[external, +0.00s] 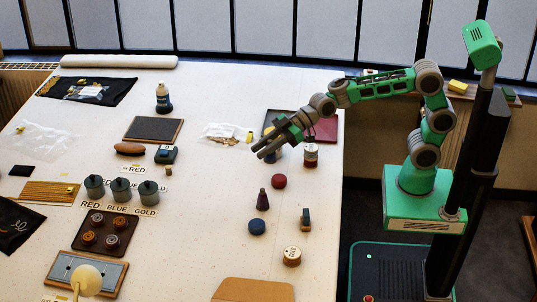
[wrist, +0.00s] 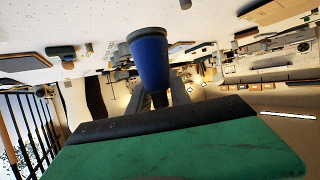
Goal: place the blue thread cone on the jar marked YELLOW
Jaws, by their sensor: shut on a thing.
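My gripper (external: 260,152) is shut on the blue thread cone (wrist: 150,62), which shows large between the fingers in the wrist view. In the external view the gripper is above the right part of the table, and the cone is small and partly hidden by the fingers. Three grey lidded jars (external: 121,190) stand in a row at the left-centre, well to the left of the gripper. The label strip (external: 118,209) in front of them reads RED, BLUE, GOLD. I see no label reading YELLOW.
A red-and-white spool (external: 310,155) stands close right of the gripper. A red disc (external: 278,181), a dark cone (external: 263,200), a blue disc (external: 257,227) and a round wooden-topped tin (external: 292,256) lie nearer the front. A dark tray (external: 105,252) holds several spools.

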